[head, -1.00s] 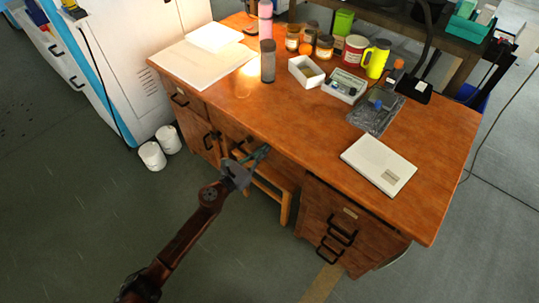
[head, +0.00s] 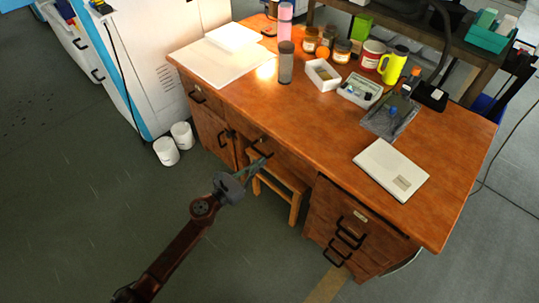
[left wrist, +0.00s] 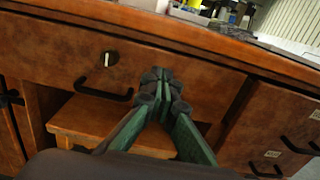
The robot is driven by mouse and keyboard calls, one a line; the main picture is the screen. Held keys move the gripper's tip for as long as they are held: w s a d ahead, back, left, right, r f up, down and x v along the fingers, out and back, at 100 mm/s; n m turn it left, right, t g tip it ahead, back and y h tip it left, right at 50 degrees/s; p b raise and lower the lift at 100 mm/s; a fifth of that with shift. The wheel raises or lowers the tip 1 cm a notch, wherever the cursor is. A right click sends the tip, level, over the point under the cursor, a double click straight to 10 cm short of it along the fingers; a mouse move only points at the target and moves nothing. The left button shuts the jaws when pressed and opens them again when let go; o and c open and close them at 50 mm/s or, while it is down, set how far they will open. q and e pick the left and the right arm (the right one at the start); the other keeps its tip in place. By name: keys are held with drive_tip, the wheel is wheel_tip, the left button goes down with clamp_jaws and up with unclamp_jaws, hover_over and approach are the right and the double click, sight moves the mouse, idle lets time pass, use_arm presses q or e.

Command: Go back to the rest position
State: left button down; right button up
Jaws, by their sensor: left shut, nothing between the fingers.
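My left gripper (head: 256,165) is in front of the wooden desk (head: 330,125), near the middle drawer. It is shut and empty. In the left wrist view its green fingers (left wrist: 160,95) meet at their dark tips, in front of the middle drawer (left wrist: 125,60) with a black handle and a key in its lock. I cannot tell whether the tips touch the drawer front. That drawer looks closed. My right gripper is not in view.
A wooden stool (head: 278,188) stands under the desk. Two white buckets (head: 166,151) stand on the floor by a white machine (head: 165,50). The floor to the left is clear.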

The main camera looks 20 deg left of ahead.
use_arm(q)
drive_tip(key=v, duration=0.5)
drive_tip(key=shift+s+d, duration=0.15)
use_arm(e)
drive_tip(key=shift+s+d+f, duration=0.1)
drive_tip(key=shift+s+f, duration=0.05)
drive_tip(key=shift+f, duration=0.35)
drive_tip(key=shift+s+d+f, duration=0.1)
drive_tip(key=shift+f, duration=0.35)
